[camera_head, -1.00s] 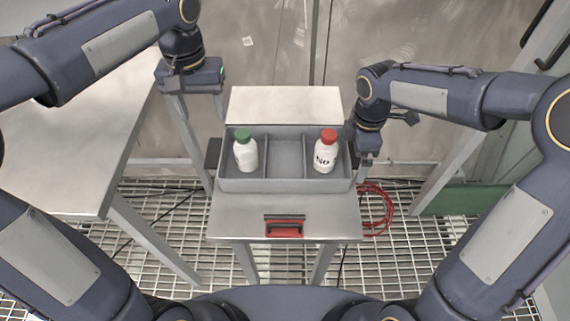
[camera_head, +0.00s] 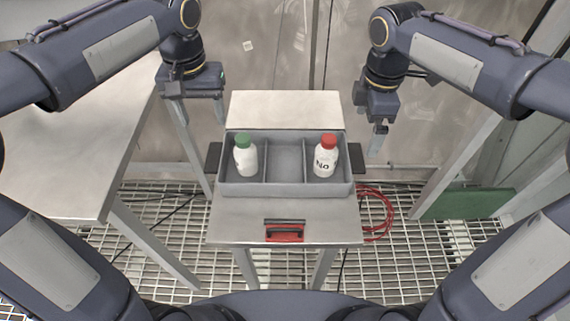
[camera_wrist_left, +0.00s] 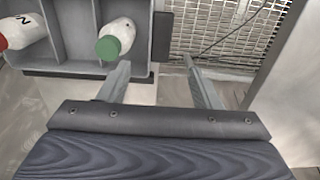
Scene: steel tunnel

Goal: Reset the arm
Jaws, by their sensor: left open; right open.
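My left gripper (camera_head: 196,108) is open and empty, behind and to the left of the grey divided tray (camera_head: 285,189). In the left wrist view its two fingers (camera_wrist_left: 155,82) stand apart, with the tray (camera_wrist_left: 80,35) to their left. My right gripper (camera_head: 378,140) is open and empty, held up to the right of the tray and apart from it. A white bottle with a green cap (camera_head: 245,155) stands in the tray's left compartment. A white bottle with a red cap (camera_head: 325,157) and dark lettering stands in the right compartment. The middle compartment is empty.
The tray rests on a small metal table (camera_head: 225,225) with a red and black handle (camera_head: 284,231) at its front. A larger metal table (camera_head: 60,150) stands at left. A red cable (camera_head: 378,212) hangs at right. The floor is metal grating (camera_head: 400,250).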

